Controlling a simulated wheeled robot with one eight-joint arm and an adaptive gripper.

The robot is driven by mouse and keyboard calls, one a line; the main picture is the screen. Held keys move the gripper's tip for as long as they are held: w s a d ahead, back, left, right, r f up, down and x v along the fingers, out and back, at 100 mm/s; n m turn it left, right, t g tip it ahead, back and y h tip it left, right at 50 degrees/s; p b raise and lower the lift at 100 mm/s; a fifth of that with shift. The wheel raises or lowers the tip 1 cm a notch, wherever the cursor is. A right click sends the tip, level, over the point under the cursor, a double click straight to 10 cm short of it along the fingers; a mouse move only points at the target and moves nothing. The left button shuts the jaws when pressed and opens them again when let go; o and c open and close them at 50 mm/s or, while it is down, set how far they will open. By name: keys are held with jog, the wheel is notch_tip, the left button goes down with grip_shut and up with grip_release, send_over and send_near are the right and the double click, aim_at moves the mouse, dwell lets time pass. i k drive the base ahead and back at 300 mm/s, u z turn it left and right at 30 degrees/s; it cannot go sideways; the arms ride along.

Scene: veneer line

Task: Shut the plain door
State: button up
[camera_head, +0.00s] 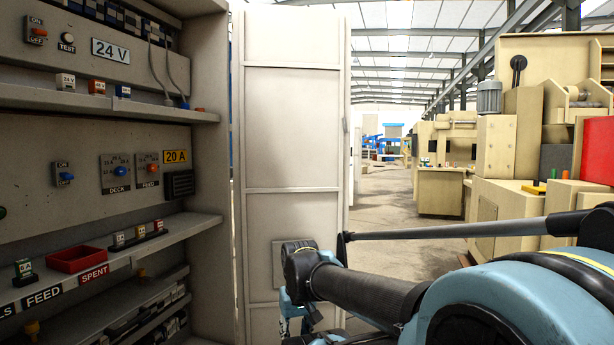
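The plain door (293,130) is a tall off-white panelled door in the middle of the head view. It stands open beside the cabinet (214,110) on the left, with its broad face towards me. A small fitting (346,125) shows on its right edge, and a square plate is partly visible low on its face, behind my arm. My arm crosses the lower right and bends down in front of the door's lower part. I cannot make out gripper fingers there. Whether my arm touches the door cannot be told.
The cabinet holds switches, fuses and labelled shelves, with a red tray (77,259) on one shelf. Beige machines (500,150) stand on the right. Open floor (385,205) runs back between the door and the machines.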

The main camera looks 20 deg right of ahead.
aim_at(290, 70)
jog(key=z, duration=1.2)
jog(key=i, duration=5.55)
jog(key=u, duration=0.3)
